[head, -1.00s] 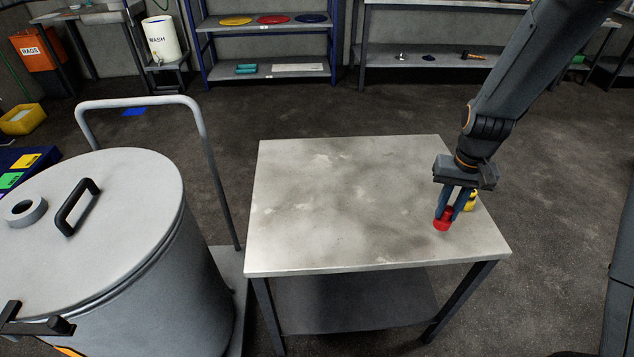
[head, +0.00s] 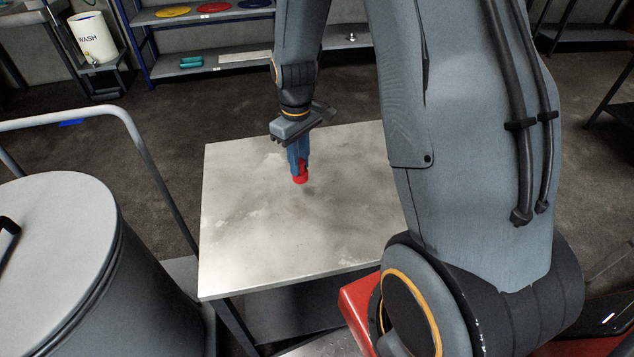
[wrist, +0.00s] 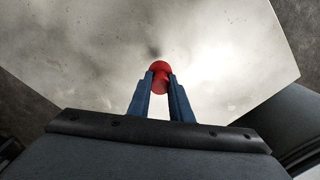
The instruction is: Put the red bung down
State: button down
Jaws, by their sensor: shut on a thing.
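The red bung (head: 300,178) is held between the fingertips of my gripper (head: 299,161), over the bare metal tabletop (head: 245,245). In the wrist view the red bung (wrist: 160,75) sits between the two blue fingers of my gripper (wrist: 161,82), its rounded end pointing away from the wrist. A small dark shadow lies on the tabletop close by the bung. The bung looks just above the surface; I cannot tell whether it touches.
A large grey lidded drum (head: 60,250) stands left of the table, beside a trolley handle (head: 150,150). Shelves with coloured discs (head: 213,8) stand at the back. The visible tabletop around the bung is clear. My own arm hides the table's right part.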

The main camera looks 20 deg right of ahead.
jog(key=n, duration=0.2)
jog(key=d+r+n, duration=0.1)
jog(key=n, duration=0.1)
jog(key=shift+s+d, duration=0.1)
notch_tip(320, 180, up, 2)
jog(key=d+n+b, duration=0.1)
jog(key=d+n, duration=0.2)
jog(key=n, duration=0.5)
jog(key=n+p, duration=0.1)
jog(key=n, duration=0.5)
send_over(323, 191)
jog(key=shift+s+f, duration=0.1)
jog(key=shift+f, duration=4.2)
jog(key=shift+f, duration=0.1)
jog(key=c, duration=1.6)
grip_release()
